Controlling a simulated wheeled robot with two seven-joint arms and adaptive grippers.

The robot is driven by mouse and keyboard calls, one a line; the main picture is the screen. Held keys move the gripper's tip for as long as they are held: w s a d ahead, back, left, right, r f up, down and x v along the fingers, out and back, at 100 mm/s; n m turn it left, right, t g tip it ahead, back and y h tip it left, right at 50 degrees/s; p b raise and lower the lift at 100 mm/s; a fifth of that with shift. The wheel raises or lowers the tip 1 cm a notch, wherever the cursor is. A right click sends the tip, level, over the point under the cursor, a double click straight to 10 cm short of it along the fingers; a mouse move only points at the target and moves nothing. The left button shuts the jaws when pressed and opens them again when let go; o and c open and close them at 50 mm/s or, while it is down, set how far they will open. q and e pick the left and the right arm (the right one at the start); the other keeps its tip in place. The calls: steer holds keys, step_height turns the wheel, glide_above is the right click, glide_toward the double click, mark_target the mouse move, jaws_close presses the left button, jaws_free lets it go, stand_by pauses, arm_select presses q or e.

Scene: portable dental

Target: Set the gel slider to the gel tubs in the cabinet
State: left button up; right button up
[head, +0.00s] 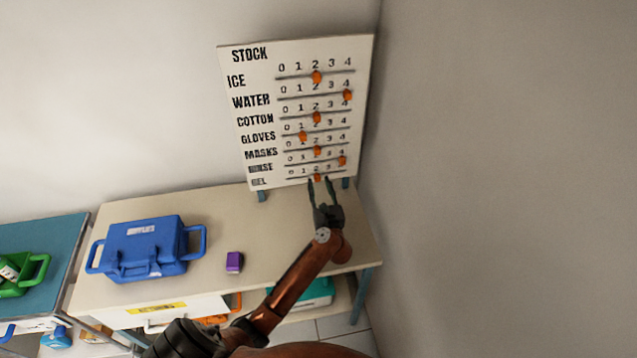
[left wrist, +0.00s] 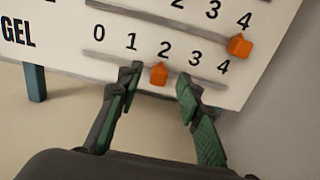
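The white stock board (head: 232,110) stands at the back of the beige table and has labelled rows of orange sliders. The gel row is the lowest, and its orange slider (head: 317,178) sits at 2. In the left wrist view the gel slider (left wrist: 159,74) shows just below the 2, between the fingertips and apart from both. My left gripper (head: 322,182) is open in front of the gel row, with its fingertips either side of the slider (left wrist: 158,82). My right gripper is not in view. The cabinet's gel tubs cannot be made out.
A blue case (head: 143,247) and a small purple box (head: 234,262) stand on the beige table (head: 270,215). A drawer with a yellow label (head: 156,308) is below. A teal table with a green tray (head: 32,270) is at left. A grey wall is close on the right.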

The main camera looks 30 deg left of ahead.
arm_select(q)
steer(key=v, duration=1)
steer(key=shift+s+d, duration=0.15)
steer(key=shift+d, duration=0.05)
